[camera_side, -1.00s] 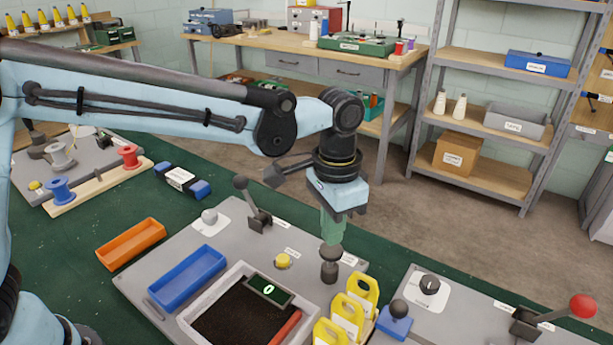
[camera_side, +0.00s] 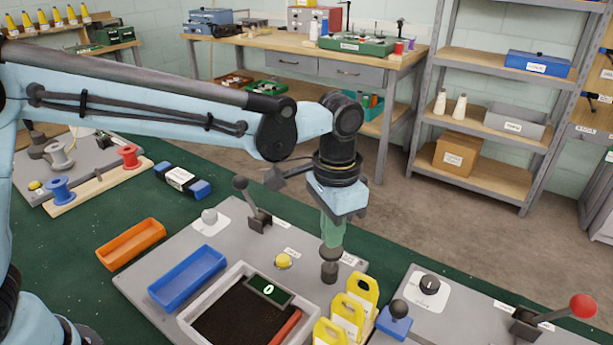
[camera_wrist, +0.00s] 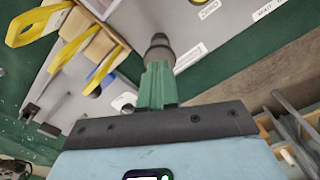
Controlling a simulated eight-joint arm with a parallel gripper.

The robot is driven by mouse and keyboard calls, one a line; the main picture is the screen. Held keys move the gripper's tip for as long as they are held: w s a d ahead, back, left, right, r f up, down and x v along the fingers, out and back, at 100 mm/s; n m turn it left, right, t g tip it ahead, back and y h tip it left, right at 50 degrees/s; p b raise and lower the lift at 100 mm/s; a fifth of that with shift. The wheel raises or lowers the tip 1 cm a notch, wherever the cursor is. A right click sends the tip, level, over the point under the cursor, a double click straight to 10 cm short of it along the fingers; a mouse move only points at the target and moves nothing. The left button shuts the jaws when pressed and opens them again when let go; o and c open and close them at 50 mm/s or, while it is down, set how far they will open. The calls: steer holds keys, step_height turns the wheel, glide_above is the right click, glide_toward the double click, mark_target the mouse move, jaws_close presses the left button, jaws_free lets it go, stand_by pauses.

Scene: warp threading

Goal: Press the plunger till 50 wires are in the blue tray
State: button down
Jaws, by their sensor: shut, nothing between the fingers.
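My gripper (camera_side: 331,240) has green fingers, shut and pointing down. Its tips are at the top of the dark round plunger knob (camera_side: 331,254), seemingly touching it. The plunger stands on a grey panel beside the yellow pieces. In the wrist view the green fingers (camera_wrist: 157,72) meet the dark plunger (camera_wrist: 158,46). The blue tray (camera_side: 188,278) lies at the panel's left and looks empty. A small counter (camera_side: 269,290) on the dark-bottomed bin reads 0.
The pale-rimmed bin (camera_side: 186,322) holds a red stick. Yellow pieces (camera_side: 346,312) stand just right of it. A yellow button (camera_side: 283,261) and a black lever (camera_side: 257,213) are on the panel. An orange tray (camera_side: 131,243) lies left, and a red-knobbed lever (camera_side: 582,306) far right.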

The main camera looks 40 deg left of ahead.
steer(key=shift+f, duration=1.45)
steer(key=shift+r, duration=1.75)
steer(key=shift+r, duration=2.55)
